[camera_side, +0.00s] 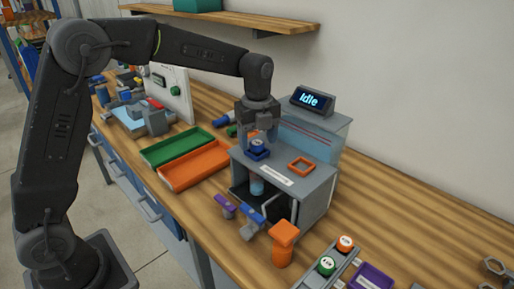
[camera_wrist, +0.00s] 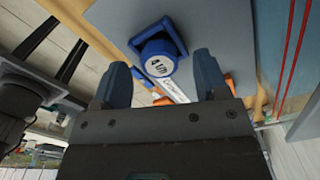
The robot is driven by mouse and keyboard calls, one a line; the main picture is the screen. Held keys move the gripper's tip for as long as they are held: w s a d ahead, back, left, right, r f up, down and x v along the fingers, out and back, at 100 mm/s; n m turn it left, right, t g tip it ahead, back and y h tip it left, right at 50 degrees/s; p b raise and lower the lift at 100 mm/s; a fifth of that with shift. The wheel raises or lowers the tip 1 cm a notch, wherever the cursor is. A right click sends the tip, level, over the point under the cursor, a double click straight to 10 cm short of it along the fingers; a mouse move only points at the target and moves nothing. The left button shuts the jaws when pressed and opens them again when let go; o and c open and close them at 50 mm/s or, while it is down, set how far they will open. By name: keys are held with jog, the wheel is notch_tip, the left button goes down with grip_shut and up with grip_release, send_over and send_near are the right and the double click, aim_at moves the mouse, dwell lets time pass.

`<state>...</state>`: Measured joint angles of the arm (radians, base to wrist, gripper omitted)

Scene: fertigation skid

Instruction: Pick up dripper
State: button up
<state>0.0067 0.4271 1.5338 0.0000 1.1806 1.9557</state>
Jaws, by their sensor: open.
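A dripper with a round pale top and a dark label reading something like "4 L/h" (camera_wrist: 158,64) sits in a blue square holder (camera_wrist: 172,34) on the grey skid's top. In the side view the dripper (camera_side: 259,145) shows below my gripper (camera_side: 259,138), with the blue holder (camera_side: 257,155) around it. My gripper (camera_wrist: 162,80) is open, its two dark blue-grey fingers apart on either side of the dripper in the wrist view. I cannot tell whether a finger touches it. Two more drippers, green (camera_side: 326,266) and orange (camera_side: 345,243), stand on a grey rail at the front right.
The grey skid box (camera_side: 318,187) also bears an empty orange square holder (camera_side: 301,166) and an "Idle" display (camera_side: 311,99) behind. Green (camera_side: 178,146) and orange (camera_side: 195,166) trays lie to the left. Orange (camera_side: 283,240), purple and blue handles stand in front.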

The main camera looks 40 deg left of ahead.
jog(key=shift+f, duration=0.65)
jog(key=c, duration=1.1)
jog(key=shift+o, duration=0.2)
jog(key=shift+r, duration=0.1)
